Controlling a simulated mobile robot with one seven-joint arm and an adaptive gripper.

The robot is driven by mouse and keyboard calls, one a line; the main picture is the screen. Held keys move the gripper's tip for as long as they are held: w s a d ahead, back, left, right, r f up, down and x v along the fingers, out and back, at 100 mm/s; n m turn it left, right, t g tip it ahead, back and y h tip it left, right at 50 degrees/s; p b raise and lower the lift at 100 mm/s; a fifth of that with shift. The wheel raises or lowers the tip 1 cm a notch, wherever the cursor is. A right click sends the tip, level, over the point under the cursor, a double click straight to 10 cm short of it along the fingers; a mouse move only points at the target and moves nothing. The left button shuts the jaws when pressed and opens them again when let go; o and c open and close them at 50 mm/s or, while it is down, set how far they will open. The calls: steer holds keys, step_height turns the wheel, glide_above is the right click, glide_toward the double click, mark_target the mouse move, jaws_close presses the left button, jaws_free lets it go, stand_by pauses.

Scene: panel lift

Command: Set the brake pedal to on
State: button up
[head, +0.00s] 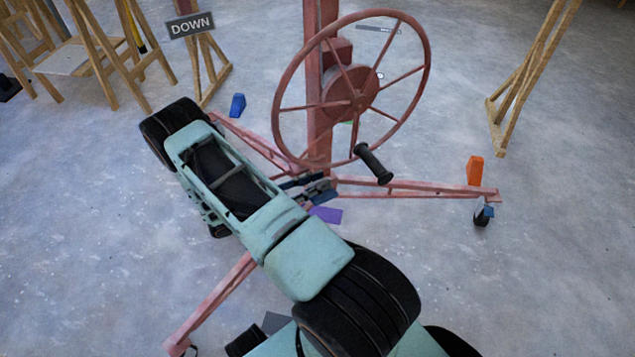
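The red panel lift (318,90) stands in the middle with a large spoked wheel (428,62) and a black handle (373,163). An upright orange piece (475,170) is at the right leg's end, above a black caster (482,214). An upright blue piece (237,105) is near the far left leg, and a flat purple piece (326,214) is low near the mast. I cannot tell for sure which is the brake pedal. Dark parts, seemingly my gripper (319,190), show beside my arm near the mast's foot; their opening is unclear and partly hidden.
A sign reading DOWN (191,25) shows at the upper left. Wooden frames (100,55) stand at the back left and another (522,85) at the right. A red leg (212,302) reaches toward the lower left. The grey floor is clear at far right.

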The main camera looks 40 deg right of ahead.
steer(key=shift+d, duration=0.1)
jaws_close()
